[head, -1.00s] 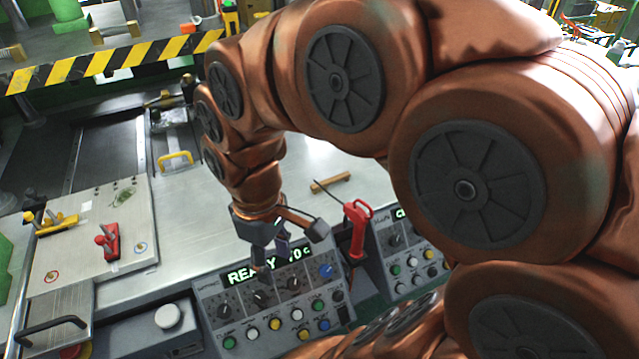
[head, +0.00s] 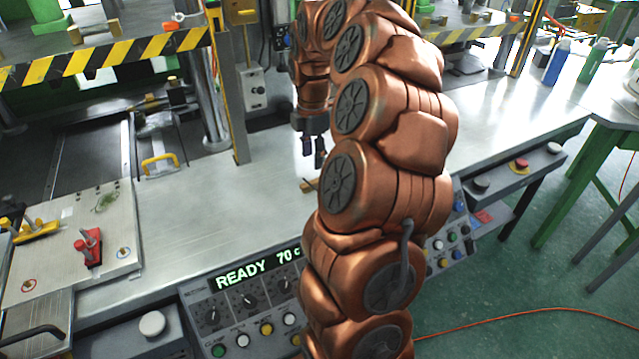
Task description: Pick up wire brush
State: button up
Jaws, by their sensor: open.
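A small wooden piece, likely the end of the wire brush (head: 307,186), lies on the metal bench top. My arm hides most of it, and its bristles cannot be made out. My gripper (head: 313,158) points down with its fingers apart and empty. It shows just above the visible wooden end in the picture. How high it is over the bench cannot be told exactly.
A control panel (head: 240,300) lies along the front of the bench. Striped barriers (head: 110,58) and a steel post (head: 230,95) stand behind. The bench top (head: 210,200) is mostly clear.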

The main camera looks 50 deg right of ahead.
aim_at(316, 180)
jog(key=shift+d+f, duration=0.3)
jog(key=shift+f, duration=1.05)
jog(key=shift+d+f+p, duration=0.2)
jog(key=shift+f+p, duration=0.75)
jog(key=shift+f, duration=1.65)
jog(key=shift+f, duration=0.25)
grip_shut()
